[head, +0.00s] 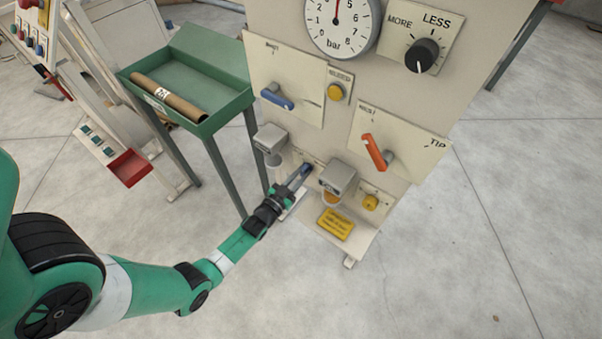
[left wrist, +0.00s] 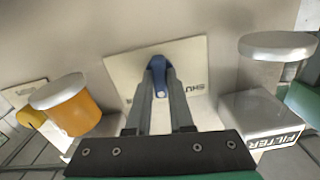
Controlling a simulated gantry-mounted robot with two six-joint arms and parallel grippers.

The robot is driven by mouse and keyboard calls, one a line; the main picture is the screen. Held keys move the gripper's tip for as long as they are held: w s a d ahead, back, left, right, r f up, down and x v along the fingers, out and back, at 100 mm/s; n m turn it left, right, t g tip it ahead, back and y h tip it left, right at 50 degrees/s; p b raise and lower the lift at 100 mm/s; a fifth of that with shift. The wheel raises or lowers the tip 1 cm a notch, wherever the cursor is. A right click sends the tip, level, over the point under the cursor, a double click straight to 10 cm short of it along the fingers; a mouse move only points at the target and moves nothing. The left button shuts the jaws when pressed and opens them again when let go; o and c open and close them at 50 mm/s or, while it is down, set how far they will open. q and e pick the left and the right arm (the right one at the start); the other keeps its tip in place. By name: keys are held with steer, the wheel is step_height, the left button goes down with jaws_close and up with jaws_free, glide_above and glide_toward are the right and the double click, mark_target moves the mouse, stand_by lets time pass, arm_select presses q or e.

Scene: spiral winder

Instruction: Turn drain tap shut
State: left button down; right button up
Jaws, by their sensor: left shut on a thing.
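The drain tap has a small blue handle (head: 306,169) low on the machine's front, between two grey filter housings. In the left wrist view the blue handle (left wrist: 157,64) sits in front of a pale plate (left wrist: 196,57) on which part of the word "SHUT" shows. My left gripper (head: 300,176) reaches it from the front left. Its two fingers (left wrist: 159,92) are closed on the handle's sides and partly cover it. The handle points toward my gripper in the wrist view; the rest of the plate's lettering is hidden. My right gripper is out of view.
Grey filter housings (head: 270,138) (head: 339,176) stand close on both sides. A yellow knob (head: 370,202), an orange-handled tap (head: 374,152) and another blue-handled tap (head: 277,97) are nearby. A green tray (head: 215,119) with a cardboard tube stands left. The floor in front is clear.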

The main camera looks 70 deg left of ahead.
arm_select(q)
steer(key=n, duration=0.5)
steer(key=shift+n+p, duration=0.3)
steer(key=shift+p, duration=0.05)
steer(key=n, duration=0.4)
steer(key=shift+n, duration=0.3)
steer(key=c, duration=0.8)
jaws_free()
